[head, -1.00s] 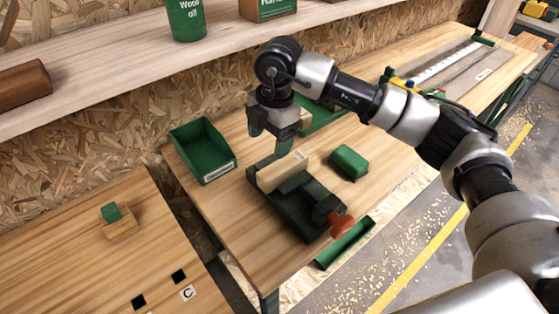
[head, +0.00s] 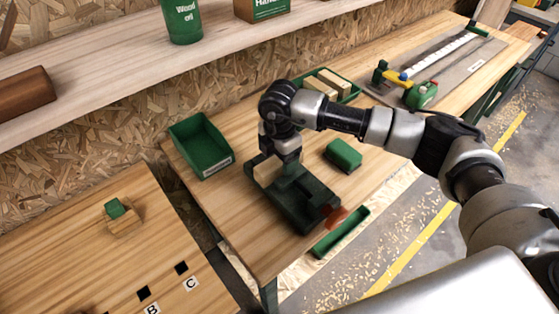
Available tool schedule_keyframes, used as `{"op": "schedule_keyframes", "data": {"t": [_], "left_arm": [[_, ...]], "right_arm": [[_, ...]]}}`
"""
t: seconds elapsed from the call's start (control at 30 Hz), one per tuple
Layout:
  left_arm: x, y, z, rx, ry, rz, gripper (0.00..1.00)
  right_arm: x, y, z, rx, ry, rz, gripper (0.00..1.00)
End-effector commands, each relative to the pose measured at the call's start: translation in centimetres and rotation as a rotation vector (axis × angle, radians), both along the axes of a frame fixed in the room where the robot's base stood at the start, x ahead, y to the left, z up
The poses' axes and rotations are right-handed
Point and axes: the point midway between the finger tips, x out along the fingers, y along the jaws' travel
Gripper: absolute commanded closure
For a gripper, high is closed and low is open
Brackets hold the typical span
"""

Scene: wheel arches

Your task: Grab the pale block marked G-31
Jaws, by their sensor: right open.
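A pale block (head: 264,171) stands upright in the jaws of a dark green vise (head: 305,203) with an orange-red handle. My right gripper (head: 287,165) points down right over the block and vise from above. It is open and hides part of the block, so I cannot read a mark on it. I cannot tell whether the fingers touch the block. Pale blocks (head: 333,82) also lie in a green tray at the back, with no mark readable from here. My left gripper is not in view.
A green bin (head: 203,146) stands left of the vise, and a green block (head: 343,155) lies to its right. A shelf (head: 110,78) runs along the wall behind. A gap separates the left table (head: 80,255) from this bench (head: 245,240).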

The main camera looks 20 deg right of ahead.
Motion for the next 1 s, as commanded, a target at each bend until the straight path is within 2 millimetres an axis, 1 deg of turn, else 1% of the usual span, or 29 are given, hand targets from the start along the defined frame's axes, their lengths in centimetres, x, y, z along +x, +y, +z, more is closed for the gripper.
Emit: {"op": "schedule_keyframes", "data": {"t": [0.23, 0.27, 0.6, 0.87, 1.0], "left_arm": [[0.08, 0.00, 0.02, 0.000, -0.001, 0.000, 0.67], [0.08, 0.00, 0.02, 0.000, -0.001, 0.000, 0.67], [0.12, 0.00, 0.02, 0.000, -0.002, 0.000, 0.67], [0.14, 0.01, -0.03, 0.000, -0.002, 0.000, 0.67], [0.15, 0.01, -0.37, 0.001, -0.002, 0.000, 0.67]], "right_arm": [[0.01, 0.04, -0.28, 0.001, -0.001, 0.001, 0.28], [0.01, 0.04, -0.28, 0.001, -0.001, 0.000, 0.31], [0.02, 0.04, -0.23, 0.001, -0.001, 0.000, 0.83], [0.05, 0.04, -0.12, 0.002, -0.001, 0.000, 0.84], [0.10, 0.03, 0.57, 0.002, -0.004, 0.000, 0.84]]}}
